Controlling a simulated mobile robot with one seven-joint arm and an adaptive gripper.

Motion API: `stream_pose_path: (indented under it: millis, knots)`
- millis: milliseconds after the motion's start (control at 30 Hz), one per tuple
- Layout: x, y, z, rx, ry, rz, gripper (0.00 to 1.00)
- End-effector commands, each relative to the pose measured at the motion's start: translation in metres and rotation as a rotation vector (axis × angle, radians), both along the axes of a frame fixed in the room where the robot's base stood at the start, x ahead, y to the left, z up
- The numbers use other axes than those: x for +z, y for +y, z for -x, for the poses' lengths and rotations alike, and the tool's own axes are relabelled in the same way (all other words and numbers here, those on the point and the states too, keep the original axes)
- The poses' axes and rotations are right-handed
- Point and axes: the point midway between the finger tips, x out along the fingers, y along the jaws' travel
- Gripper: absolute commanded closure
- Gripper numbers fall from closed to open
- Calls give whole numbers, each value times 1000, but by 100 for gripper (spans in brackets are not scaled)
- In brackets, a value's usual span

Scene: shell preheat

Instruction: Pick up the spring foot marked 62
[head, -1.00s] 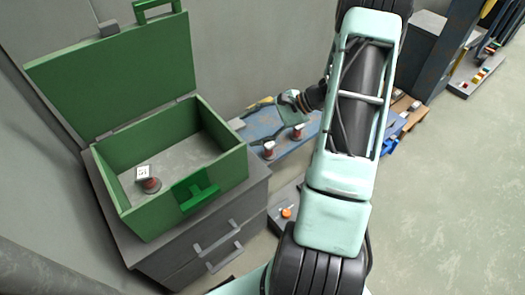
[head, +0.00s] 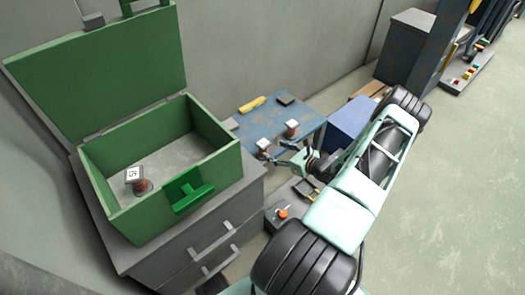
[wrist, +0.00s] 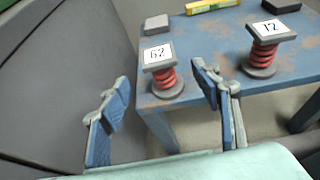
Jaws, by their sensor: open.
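The spring foot marked 62 (head: 264,149) stands upright near the edge of the blue table (head: 301,110). It has a red coil, a dark base and a square top with a white label; it also shows in the wrist view (wrist: 163,76). My gripper (head: 280,152) is open and empty, close to this foot. In the wrist view one finger is left of the foot and the other to its right, both nearer the camera; neither visibly touches it. A second spring foot (wrist: 265,50), its label seeming to read 72, stands farther right on the table.
A yellow item (head: 252,104) and a dark block (head: 286,99) lie at the table's back. An open green box (head: 214,169) with another spring foot (head: 137,182) inside stands on a grey drawer cabinet (head: 220,226). A blue box (head: 350,118) is right of the table.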

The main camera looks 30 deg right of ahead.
Motion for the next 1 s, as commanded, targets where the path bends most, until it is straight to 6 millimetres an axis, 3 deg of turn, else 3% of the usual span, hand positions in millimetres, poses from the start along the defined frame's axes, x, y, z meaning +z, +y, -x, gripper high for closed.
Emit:
stream_pose_path:
  millis: [100, 367, 600, 867, 1000]
  knots:
    - [-11, 5, -19, 4, 0, 0, 42]
    - [-16, 8, -40, 4, 0, 3, 42]
    - [-27, 14, -73, 6, -1, 2, 42]
    - [-26, 15, -77, 4, 0, 3, 42]
    - [-26, 15, -77, 4, 0, 3, 56]
